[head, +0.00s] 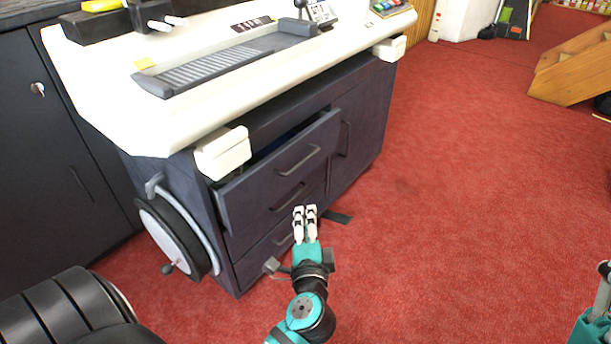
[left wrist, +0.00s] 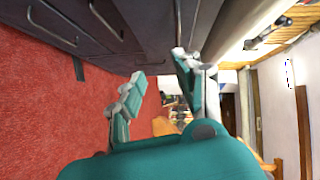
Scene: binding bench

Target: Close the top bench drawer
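The top bench drawer (head: 262,181) is pulled partly out of the dark bench (head: 362,112). Its front stands forward of the fronts below, and a dark gap shows above its top edge. A bar handle (head: 299,160) is on its front. My left gripper (head: 305,208) is in front of the drawers, below the top handle, and looks empty. In the left wrist view its two fingers (left wrist: 160,72) stand apart, with dark drawer fronts (left wrist: 95,30) beyond. A teal and grey part of my right arm shows at the head view's right edge; its fingers cannot be made out.
Lower drawers with handles (head: 289,197) sit under the top one. A white bench top (head: 115,100) overhangs them, with a pale block (head: 223,152) at its front corner. A wheel (head: 172,238) is on the bench's left side. Red carpet (head: 450,200) is clear to the right.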

